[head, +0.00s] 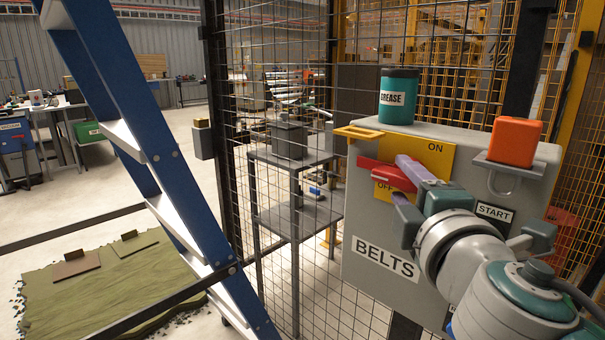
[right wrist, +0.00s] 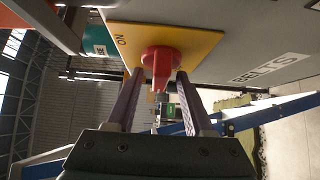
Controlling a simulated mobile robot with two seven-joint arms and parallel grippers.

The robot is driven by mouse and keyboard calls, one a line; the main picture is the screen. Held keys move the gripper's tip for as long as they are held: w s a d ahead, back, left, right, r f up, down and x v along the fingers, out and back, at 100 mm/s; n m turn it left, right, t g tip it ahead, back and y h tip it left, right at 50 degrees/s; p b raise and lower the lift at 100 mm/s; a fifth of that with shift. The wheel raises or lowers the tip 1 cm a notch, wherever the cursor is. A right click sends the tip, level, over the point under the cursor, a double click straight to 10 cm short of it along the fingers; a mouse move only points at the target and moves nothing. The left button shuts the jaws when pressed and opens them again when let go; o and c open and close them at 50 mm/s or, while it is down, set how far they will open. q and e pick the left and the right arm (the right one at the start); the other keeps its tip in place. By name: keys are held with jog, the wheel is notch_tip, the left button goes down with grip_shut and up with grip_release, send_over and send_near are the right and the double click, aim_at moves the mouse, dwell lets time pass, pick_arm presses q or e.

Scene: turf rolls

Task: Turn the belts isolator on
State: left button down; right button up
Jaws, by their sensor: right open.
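The belts isolator is a red handle (head: 385,174) on a yellow plate (head: 436,158) marked ON at top and OFF at lower left. It is on a grey box (head: 375,223) labelled BELTS. In the head view the handle points left, roughly level. My right gripper (head: 411,190) is at the handle, its purple fingers apart. In the right wrist view the red handle (right wrist: 160,66) shows between the two fingertips (right wrist: 158,80), with a finger on each side. I cannot tell whether they touch it. My left gripper is not in view.
A START label (head: 495,213) is right of the handle. Wire mesh (head: 270,100) and a blue ladder (head: 150,150) stand left. Turf (head: 95,285) lies on the floor.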

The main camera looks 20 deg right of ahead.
jog(key=shift+w+d, duration=0.1)
jog(key=shift+w, duration=0.1)
jog(key=shift+c, duration=0.2)
grip_shut()
dwell(0.4)
